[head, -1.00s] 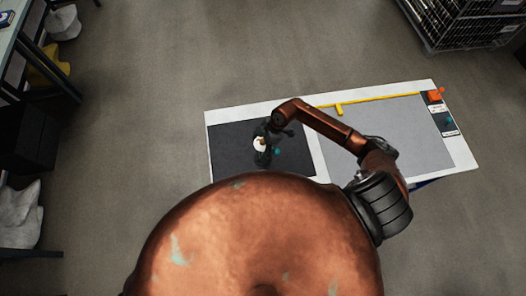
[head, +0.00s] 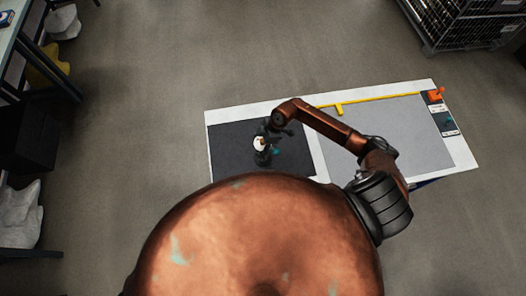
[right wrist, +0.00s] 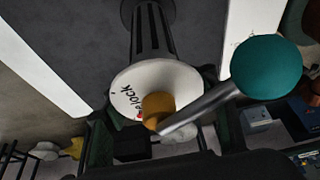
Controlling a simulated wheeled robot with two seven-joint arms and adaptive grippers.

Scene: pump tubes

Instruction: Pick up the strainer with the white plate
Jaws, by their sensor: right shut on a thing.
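The strainer shows in the right wrist view as a dark ribbed body (right wrist: 154,30) with a round white plate (right wrist: 185,80) at its near end. The plate carries dark lettering, a brass-coloured hub (right wrist: 157,108) and a metal lever ending in a teal ball (right wrist: 266,67). My right gripper (head: 264,155) is shut on the strainer, over the dark mat. In the head view the white plate (head: 259,143) shows small at the gripper. Where the fingers touch is partly hidden. My left gripper is not in view.
The white-edged table (head: 318,165) has a dark mat (head: 229,146) on the left and a grey area (head: 385,125) on the right. A yellow bar (head: 370,101) lies along its far edge. Small parts with an orange piece (head: 436,95) sit at the right end.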

